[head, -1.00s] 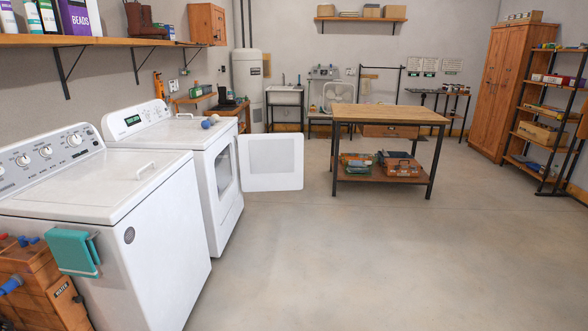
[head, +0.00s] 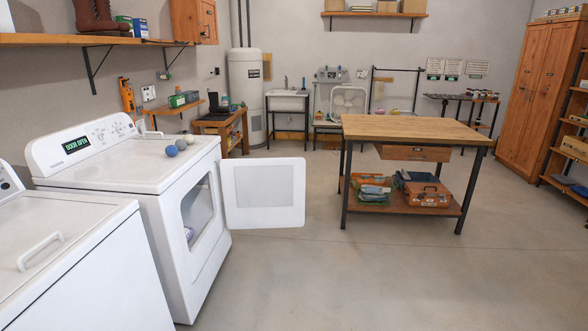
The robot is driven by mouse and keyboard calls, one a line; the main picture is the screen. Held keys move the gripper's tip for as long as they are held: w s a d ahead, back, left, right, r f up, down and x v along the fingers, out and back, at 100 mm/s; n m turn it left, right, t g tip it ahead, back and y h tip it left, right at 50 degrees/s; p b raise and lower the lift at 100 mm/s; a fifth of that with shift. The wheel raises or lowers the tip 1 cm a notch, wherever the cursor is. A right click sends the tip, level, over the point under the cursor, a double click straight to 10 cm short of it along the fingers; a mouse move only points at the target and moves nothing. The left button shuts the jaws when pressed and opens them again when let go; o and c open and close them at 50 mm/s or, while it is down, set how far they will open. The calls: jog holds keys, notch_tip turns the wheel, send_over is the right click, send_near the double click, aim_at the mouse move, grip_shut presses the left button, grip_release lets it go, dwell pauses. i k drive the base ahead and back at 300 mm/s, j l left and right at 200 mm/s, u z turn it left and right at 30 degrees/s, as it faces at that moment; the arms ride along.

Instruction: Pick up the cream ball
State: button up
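A small cluster of balls sits on top of the white dryer (head: 110,160), near its right edge. A pale, cream-looking ball (head: 189,139) is at the back of the cluster. A greyish ball (head: 181,144) and a blue ball (head: 171,151) are in front of it, very close together. My gripper is not in view.
The dryer's door (head: 264,220) stands open to the right, over the floor. A white washer (head: 75,265) is at the near left. A wooden table (head: 415,130) with a lower shelf stands right of centre. The concrete floor (head: 370,285) in front is clear.

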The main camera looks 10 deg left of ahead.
aim_at(189, 138)
jog(key=i+u, duration=0.1)
jog(key=i, duration=0.85)
jog(key=i+l+u, duration=0.15)
jog(key=i, duration=0.8)
jog(key=i+u, duration=0.25)
jog(key=i, duration=0.75)
jog(key=i+u, duration=0.25)
jog(key=i, duration=0.75)
jog(key=i+u, duration=0.15)
jog(key=i, duration=0.25)
jog(key=i+l+u, duration=0.2)
jog(key=i, duration=0.2)
jog(key=i+l+u, duration=0.15)
jog(key=i, duration=0.25)
